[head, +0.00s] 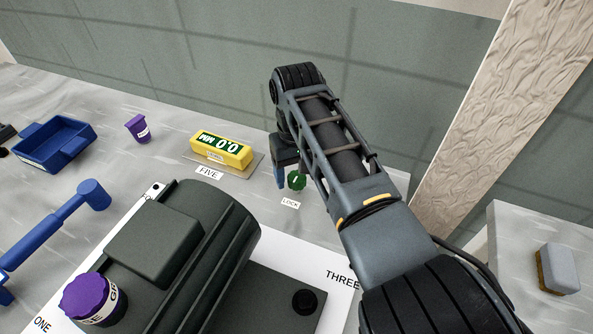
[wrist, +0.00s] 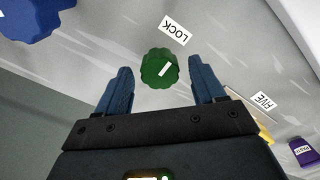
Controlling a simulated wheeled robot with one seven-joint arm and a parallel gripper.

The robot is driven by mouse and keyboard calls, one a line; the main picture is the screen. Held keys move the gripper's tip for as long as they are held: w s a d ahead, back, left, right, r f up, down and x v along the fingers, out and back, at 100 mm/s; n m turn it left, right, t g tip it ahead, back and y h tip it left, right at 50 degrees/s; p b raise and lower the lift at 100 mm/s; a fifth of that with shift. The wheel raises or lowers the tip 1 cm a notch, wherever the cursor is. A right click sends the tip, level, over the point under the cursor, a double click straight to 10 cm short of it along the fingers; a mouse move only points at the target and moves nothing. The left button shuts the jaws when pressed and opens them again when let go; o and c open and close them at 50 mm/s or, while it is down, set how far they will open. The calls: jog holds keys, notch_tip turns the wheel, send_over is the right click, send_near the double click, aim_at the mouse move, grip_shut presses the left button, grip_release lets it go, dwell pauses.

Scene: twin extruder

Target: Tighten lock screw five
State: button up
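The lock screw is a green knurled knob (head: 296,180) with a white mark on top, standing on the grey bench beside a LOCK label (head: 290,203). In the wrist view the green knob (wrist: 160,69) sits just beyond and between the fingertips, with clear gaps on both sides. My gripper (wrist: 160,82) is open, with its two blue fingers apart. In the head view my gripper (head: 288,180) is at the knob, partly hidden by my arm. A yellow gauge (head: 222,150) reading 0.0 MM stands to the left behind a FIVE label (head: 209,172).
A dark machine block (head: 180,250) with a purple-capped part (head: 92,298) fills the front. A blue hammer-like tool (head: 60,225), a blue tray (head: 55,143) and a purple cup (head: 137,128) lie to the left. A wall rises behind the bench.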

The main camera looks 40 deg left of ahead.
aim_at(297, 175)
jog(key=shift+r, duration=0.1)
notch_tip(297, 175, up, 8)
jog(key=shift+f+b, duration=0.2)
jog(key=shift+b, duration=0.25)
dwell(0.5)
